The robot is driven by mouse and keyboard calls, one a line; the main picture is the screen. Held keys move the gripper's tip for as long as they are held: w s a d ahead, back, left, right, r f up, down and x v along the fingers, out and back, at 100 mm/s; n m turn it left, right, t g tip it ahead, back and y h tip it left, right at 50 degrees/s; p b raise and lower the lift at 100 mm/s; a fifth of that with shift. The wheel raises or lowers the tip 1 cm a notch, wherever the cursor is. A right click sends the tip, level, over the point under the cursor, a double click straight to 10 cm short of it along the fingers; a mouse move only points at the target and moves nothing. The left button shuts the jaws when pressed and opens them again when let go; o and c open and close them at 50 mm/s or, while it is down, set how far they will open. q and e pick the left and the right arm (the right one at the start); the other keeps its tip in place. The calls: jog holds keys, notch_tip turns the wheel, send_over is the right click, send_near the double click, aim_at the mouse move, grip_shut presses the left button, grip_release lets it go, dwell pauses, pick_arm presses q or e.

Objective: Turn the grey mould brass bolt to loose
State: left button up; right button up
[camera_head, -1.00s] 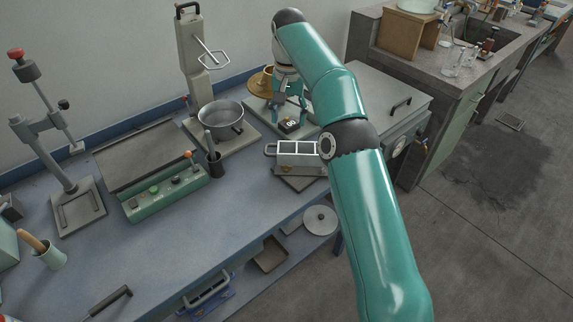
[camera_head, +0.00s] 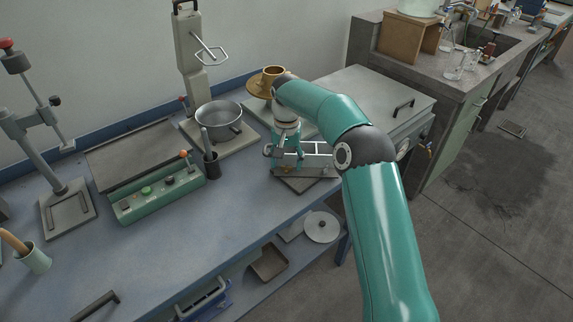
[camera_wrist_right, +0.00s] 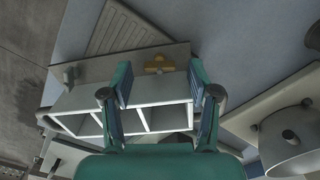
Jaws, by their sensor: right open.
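The grey mould (camera_head: 318,163) stands on a flat plate near the right part of the blue bench in the head view. In the right wrist view the mould (camera_wrist_right: 160,118) shows its open compartments. The brass bolt (camera_wrist_right: 159,63) is a small yellow wing-shaped piece on the mould's side. My right gripper (camera_head: 286,164) is over the mould's left end in the head view. In the right wrist view the gripper (camera_wrist_right: 159,72) is open, with one finger on each side of the bolt and visible gaps. My left gripper is not in view.
A metal pot (camera_head: 219,117) stands on a plate behind, to the left. A dark cup with tools (camera_head: 211,164) stands left of the mould. A brass vessel (camera_head: 266,82) is at the back. The front blue bench top (camera_head: 165,235) is mostly clear.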

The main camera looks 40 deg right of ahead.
jog(key=shift+f, duration=0.45)
jog(key=c, duration=1.1)
jog(key=shift+r+p, duration=0.15)
jog(key=shift+p, duration=0.15)
grip_shut()
jog(key=shift+n+p, duration=0.35)
jog(key=shift+n, duration=0.35)
jog(key=o, duration=1.1)
grip_release()
